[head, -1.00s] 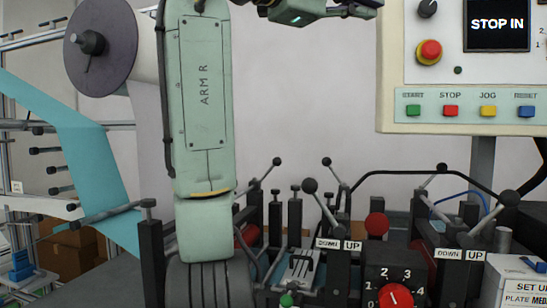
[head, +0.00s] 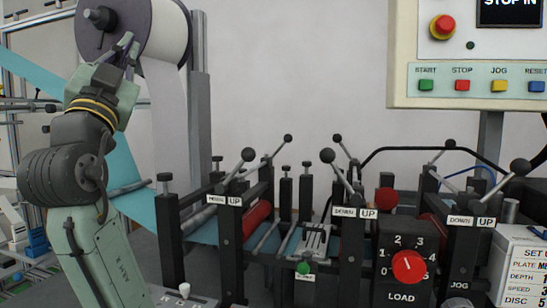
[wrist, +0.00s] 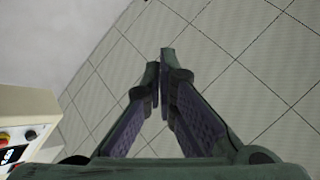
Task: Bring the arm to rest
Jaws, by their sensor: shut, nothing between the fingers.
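My gripper (head: 128,46) is at the upper left of the head view, at the end of my raised green arm. It points up and overlaps the large roll in the picture. In the wrist view my gripper (wrist: 159,68) shows two dark fingers with their tips together and nothing between them.
The mask machine's levers and rollers (head: 258,216) fill the lower middle. A load dial box (head: 402,280) stands in front. A control panel (head: 470,88) is at the upper right. A white roll (head: 166,30) and blue web (head: 122,165) are behind my arm.

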